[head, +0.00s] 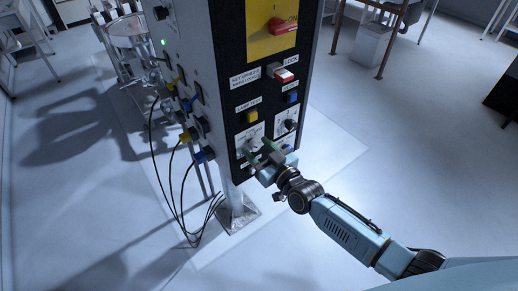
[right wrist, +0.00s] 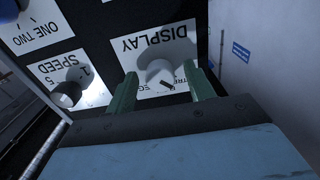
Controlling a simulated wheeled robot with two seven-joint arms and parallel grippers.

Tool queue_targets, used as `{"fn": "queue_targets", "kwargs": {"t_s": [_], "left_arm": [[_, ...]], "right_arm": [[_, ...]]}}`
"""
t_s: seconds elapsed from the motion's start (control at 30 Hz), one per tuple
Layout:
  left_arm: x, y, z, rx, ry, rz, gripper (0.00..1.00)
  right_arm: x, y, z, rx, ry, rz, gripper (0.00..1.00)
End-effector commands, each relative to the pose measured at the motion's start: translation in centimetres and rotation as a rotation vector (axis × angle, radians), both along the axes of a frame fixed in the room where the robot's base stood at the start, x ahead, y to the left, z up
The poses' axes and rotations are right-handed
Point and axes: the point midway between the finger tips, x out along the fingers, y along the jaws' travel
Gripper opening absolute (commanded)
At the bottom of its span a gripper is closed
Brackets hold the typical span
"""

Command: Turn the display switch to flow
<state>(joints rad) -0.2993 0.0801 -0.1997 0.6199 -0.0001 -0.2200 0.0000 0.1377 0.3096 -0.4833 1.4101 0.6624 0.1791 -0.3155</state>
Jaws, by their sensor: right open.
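The display switch (right wrist: 158,72) is a pale round knob on a white plate marked DISPLAY, seen upside down in the right wrist view. A small dark mark shows on its near face. My right gripper (right wrist: 163,85) is open, with one green finger on each side of the knob. Whether the fingers touch it I cannot tell. In the head view my right gripper (head: 262,153) is at the lower part of the black control panel and partly covers the controls there. The knob's setting is not readable. My left gripper is not in view.
A speed knob (right wrist: 67,93) on its own plate sits beside the display plate. Higher on the panel are a red ON switch (head: 283,25), a red-and-white LOCK switch (head: 284,75) and a yellow button (head: 251,116). Cables hang at the cabinet's left side.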

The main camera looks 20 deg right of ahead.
Motion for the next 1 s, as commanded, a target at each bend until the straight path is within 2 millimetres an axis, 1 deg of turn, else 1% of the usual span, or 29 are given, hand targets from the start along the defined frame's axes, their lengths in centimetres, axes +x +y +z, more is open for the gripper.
{"fn": "queue_targets", "kwargs": {"t_s": [0.03,0.37,0.67,0.87,1.0], "left_arm": [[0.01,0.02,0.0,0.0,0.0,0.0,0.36],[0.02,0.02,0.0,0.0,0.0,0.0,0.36],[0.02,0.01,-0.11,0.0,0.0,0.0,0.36],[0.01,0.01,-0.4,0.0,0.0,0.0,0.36],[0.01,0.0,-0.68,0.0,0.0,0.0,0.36]], "right_arm": [[-0.01,0.01,0.0,0.0,0.0,0.0,0.52],[-0.03,-0.01,0.0,0.0,0.0,0.0,0.09],[-0.03,-0.02,-0.03,0.037,0.013,0.0,0.09],[-0.04,0.0,-0.05,0.139,0.05,-0.001,0.09],[-0.05,0.03,-0.06,0.244,0.088,0.0,0.09]]}}
